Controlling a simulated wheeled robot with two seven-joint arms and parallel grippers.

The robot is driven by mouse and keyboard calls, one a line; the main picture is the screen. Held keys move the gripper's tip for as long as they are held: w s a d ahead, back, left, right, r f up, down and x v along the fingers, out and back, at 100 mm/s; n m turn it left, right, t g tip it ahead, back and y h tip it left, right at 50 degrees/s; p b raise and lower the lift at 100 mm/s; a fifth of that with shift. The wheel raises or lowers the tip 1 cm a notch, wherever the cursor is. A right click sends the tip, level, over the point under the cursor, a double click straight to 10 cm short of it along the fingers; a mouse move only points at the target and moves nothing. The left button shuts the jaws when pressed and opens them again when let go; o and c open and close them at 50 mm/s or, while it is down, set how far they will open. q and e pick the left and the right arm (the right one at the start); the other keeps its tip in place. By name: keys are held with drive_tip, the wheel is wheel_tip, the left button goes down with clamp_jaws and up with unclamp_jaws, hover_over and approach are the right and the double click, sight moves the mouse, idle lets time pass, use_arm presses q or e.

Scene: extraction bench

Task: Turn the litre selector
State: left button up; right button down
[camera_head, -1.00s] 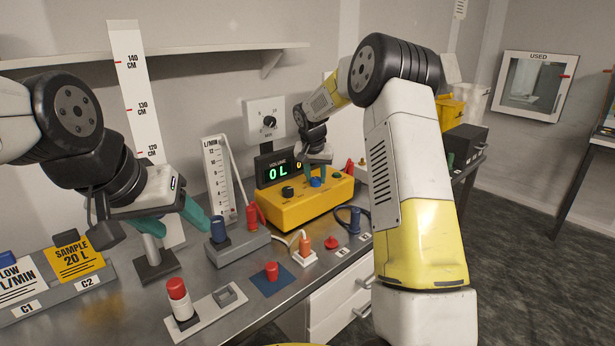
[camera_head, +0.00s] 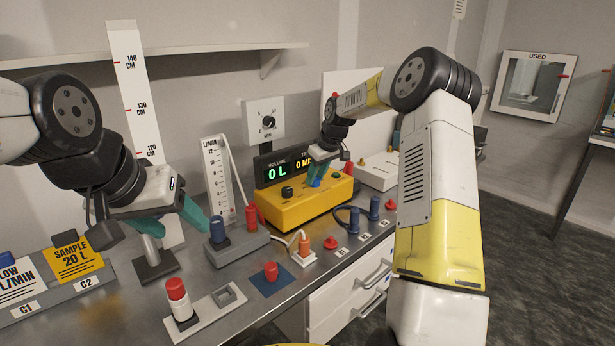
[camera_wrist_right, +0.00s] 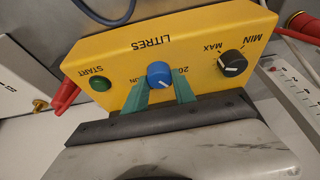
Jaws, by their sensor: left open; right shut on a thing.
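The litre selector is a blue knob with a white pointer line, under the word LITRES on the yellow box. It shows between my right fingertips in the right wrist view (camera_wrist_right: 160,74) and in the head view (camera_head: 314,181). My right gripper (camera_head: 315,174) is shut on the knob; in the wrist view its green fingers (camera_wrist_right: 160,92) lie on both sides of it. The yellow box (camera_head: 290,213) stands on the bench, with a display (camera_head: 278,171) reading 0 L behind it. My left gripper (camera_head: 172,222) is open and empty, above the bench at left.
A black MIN–MAX knob (camera_wrist_right: 232,63) and a green START button (camera_wrist_right: 100,84) flank the selector. A flow meter (camera_head: 217,180), a blue plug (camera_head: 218,229) and red plugs stand on the bench near my left gripper. A blue cable loops right of the box.

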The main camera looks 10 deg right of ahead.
sight(326, 186)
drive_tip(key=n+g+y, duration=0.1)
drive_tip(key=n, duration=0.3)
drive_tip(key=shift+w+d+n, duration=0.1)
drive_tip(key=shift+n, duration=0.2)
drive_tip(key=shift+n+g+y, duration=0.4)
drive_tip(key=shift+n+g, duration=0.3)
drive_tip(key=shift+n, duration=1.2)
drive_tip(key=c, duration=1)
unclamp_jaws()
drive_tip(key=shift+d+r, duration=0.1)
drive_tip(key=v, duration=0.7)
drive_tip(key=shift+d+r, duration=0.1)
drive_tip(key=shift+r, duration=0.2)
